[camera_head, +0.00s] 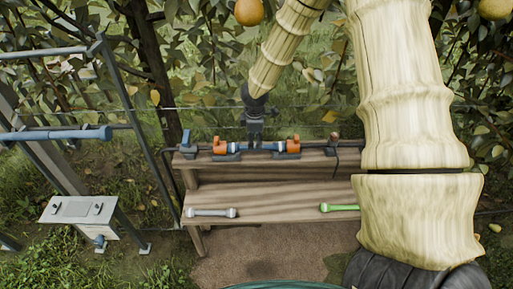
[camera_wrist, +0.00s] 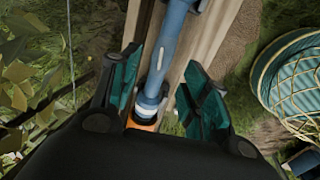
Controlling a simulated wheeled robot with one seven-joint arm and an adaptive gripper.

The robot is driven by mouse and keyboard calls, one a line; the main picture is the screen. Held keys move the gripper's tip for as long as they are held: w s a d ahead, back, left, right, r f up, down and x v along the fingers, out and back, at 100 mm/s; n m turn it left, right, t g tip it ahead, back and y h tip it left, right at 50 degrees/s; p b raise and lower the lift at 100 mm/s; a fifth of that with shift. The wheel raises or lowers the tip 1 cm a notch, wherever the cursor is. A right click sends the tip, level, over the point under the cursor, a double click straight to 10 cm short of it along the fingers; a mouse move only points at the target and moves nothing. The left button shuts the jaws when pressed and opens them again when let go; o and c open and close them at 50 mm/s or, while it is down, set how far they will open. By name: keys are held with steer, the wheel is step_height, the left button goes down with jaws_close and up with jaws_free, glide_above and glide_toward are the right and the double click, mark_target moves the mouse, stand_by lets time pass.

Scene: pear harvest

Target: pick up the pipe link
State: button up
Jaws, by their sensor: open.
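A blue pipe link (camera_head: 264,146) lies level between two orange fittings (camera_head: 220,146) on the upper shelf of the wooden bench. My gripper (camera_head: 254,139) points down over the middle of this link and hides part of it. In the wrist view, the blue link (camera_wrist: 170,45) runs between my two green-padded fingers (camera_wrist: 163,92). The fingers are open, one on each side, with a gap showing beside it. A white collar and an orange end show near the palm. A grey link (camera_head: 211,212) and a green link (camera_head: 340,207) lie on the lower shelf.
The wooden bench (camera_head: 268,196) stands before wires and leafy branches. A metal frame with a blue pipe (camera_head: 55,134) and a pale box (camera_head: 77,209) stands at left. A green woven basket (camera_wrist: 292,80) shows at right in the wrist view. The lower shelf's middle is clear.

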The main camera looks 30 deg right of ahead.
mark_target(255, 146)
steer(key=shift+w+d+f+p, duration=0.15)
steer(key=shift+w+f, duration=0.05)
steer(key=shift+f, duration=1.1)
steer(key=shift+w+d+f+p, duration=0.1)
steer(key=shift+w+f+p, duration=0.05)
steer(key=shift+f, duration=1.1)
steer(key=shift+c, duration=0.5)
jaws_close()
